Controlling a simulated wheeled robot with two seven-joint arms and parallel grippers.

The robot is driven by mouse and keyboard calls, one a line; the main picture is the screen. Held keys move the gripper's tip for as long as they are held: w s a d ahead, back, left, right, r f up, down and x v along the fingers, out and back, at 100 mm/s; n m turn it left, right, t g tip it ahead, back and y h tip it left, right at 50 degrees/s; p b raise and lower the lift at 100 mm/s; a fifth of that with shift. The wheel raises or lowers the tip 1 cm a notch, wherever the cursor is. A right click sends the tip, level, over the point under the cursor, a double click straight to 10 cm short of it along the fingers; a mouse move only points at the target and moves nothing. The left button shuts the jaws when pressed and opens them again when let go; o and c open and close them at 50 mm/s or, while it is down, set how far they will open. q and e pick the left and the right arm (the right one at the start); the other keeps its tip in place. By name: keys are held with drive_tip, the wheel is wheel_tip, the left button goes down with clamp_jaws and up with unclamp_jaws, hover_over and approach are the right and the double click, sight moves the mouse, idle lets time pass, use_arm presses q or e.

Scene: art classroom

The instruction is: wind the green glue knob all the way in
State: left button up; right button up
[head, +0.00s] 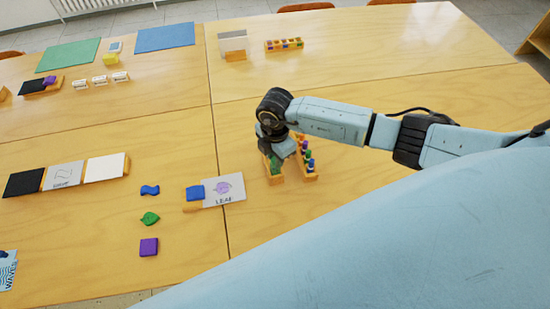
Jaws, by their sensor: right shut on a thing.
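My right gripper (276,156) points down over a small wooden holder (274,179) right of the table seam. It is shut on the green glue (274,165), which stands in this holder. The gripper hides the top of the green glue, so its knob and how far it is wound in cannot be made out. Just to the right, a wooden rack (312,177) holds several small coloured glues, blue, green and purple. My left gripper is not in view.
Left of the holder are a LEAF card (229,190) with a blue stamp (195,192), and loose blue (150,190), green (150,218) and purple (149,247) pieces. Black, grey and white cards lie farther left. Another rack (284,45) stands at the back. The table right of my arm is clear.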

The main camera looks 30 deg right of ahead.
drive_tip(key=n+b, duration=0.1)
drive_tip(key=n, duration=0.4)
drive_tip(key=shift+n, duration=0.4)
drive_tip(key=n+b, duration=0.1)
drive_tip(key=n, duration=0.4)
drive_tip(key=shift+n+b, duration=0.3)
drive_tip(key=shift+b, duration=0.05)
drive_tip(key=o, duration=1.5)
